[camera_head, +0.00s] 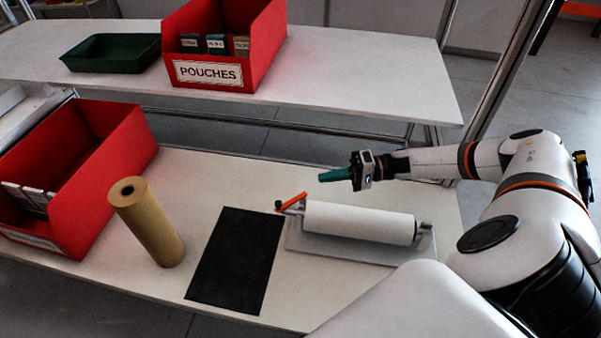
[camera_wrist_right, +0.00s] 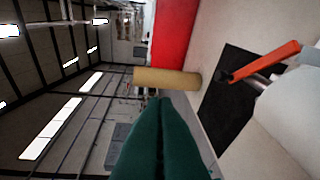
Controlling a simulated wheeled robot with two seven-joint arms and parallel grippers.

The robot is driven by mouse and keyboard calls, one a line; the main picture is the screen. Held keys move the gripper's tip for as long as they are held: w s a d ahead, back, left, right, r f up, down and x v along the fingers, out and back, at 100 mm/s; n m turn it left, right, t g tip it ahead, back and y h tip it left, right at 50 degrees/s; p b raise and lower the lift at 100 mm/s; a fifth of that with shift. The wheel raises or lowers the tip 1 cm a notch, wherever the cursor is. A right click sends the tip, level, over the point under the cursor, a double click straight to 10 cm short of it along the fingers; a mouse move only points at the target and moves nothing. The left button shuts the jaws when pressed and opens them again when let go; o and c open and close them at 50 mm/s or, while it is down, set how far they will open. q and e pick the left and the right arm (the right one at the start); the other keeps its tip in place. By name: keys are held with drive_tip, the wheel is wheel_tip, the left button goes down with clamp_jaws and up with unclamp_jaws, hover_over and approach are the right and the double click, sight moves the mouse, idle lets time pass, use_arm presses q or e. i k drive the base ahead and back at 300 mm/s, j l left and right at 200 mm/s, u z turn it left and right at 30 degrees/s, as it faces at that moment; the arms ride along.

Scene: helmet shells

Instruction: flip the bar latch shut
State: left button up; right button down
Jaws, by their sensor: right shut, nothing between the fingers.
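The bar latch is an orange-red bar (camera_head: 293,201) at the left end of a white roll (camera_head: 358,222) on a grey base plate (camera_head: 300,243). The bar slants up to the right from its pivot, over the roll's left end. It also shows in the right wrist view (camera_wrist_right: 265,60), at the upper right. My right gripper (camera_head: 322,177) has green fingers pressed together with nothing between them. It hangs above the roll, to the upper right of the bar and apart from it. The shut fingers fill the lower middle of the right wrist view (camera_wrist_right: 160,105). My left gripper is out of view.
A black mat (camera_head: 236,260) lies left of the roll. A brown paper roll (camera_head: 152,228) stands upright farther left, beside a red bin (camera_head: 110,190). A rear shelf (camera_head: 360,75) holds a red pouches bin (camera_head: 215,50) and a green tray (camera_head: 110,55).

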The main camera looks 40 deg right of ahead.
sight(280, 207)
drive_tip(key=k+j, duration=0.35)
drive_tip(key=j, duration=0.15)
drive_tip(key=k+j, duration=0.4)
drive_tip(key=j, duration=0.05)
